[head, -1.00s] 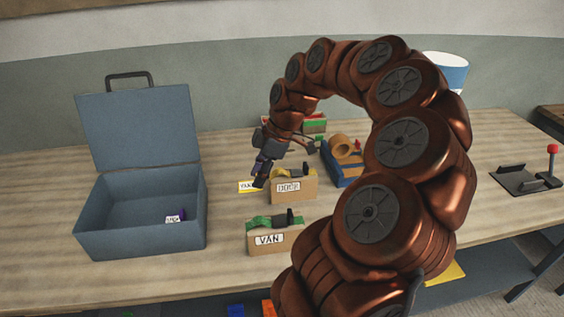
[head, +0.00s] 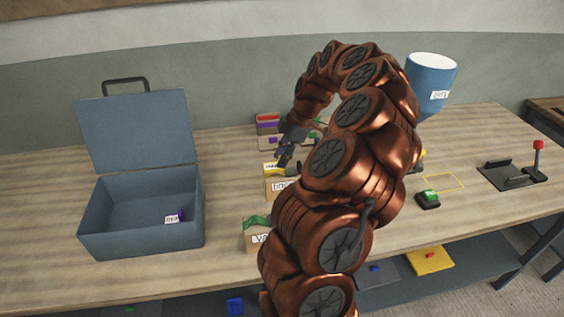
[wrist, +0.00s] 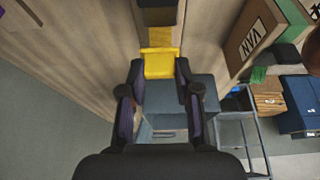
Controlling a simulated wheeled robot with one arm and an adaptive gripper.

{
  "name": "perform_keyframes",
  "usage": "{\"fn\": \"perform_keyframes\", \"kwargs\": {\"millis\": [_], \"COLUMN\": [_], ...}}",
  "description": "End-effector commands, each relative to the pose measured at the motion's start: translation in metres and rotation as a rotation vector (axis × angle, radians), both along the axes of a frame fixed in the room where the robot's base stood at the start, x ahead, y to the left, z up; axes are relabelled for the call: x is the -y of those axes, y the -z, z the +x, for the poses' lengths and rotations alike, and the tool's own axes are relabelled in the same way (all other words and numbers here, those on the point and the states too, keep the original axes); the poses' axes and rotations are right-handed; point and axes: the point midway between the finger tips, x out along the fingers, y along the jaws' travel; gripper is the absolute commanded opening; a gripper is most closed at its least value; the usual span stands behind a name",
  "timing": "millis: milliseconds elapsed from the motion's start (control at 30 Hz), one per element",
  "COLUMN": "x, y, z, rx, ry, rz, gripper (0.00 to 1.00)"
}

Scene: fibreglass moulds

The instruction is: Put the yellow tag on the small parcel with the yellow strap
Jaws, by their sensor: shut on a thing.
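The small parcel (head: 275,191) with the yellow strap stands on the table in the head view, its right side hidden by my arm. My gripper (head: 284,160) is at its top edge, shut on the yellow tag (head: 271,167), which has a white label. In the wrist view the yellow tag (wrist: 159,64) sits between my fingertips (wrist: 159,72). A yellow strip (wrist: 160,37) and a dark block (wrist: 157,14) lie just beyond it. I cannot tell whether the tag touches the parcel.
A parcel marked VAN (head: 253,238) with a green strap stands in front. A blue hopper (head: 430,75), a green button (head: 428,198) and a lever device (head: 515,175) are at right.

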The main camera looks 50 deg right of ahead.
Motion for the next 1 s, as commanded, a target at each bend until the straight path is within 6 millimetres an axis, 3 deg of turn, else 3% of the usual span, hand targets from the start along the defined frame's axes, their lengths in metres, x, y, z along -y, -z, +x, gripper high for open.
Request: {"fn": "perform_keyframes", "kwargs": {"millis": [300, 667, 700, 900, 1000], "x": [-0.001, -0.001, -0.001, -0.001, -0.001], "y": [0.029, 0.033, 0.033, 0.032, 0.032], "z": [-0.001, 0.000, 0.000, 0.000, 0.000], "rx": [-0.002, -0.001, -0.001, -0.001, -0.001], "ry": [-0.002, -0.002, -0.002, -0.002, -0.002], "rz": [0.003, 0.001, 0.001, 0.001, 0.001], "gripper": [0.16, 0.16, 0.34, 0.55, 0.57]}}
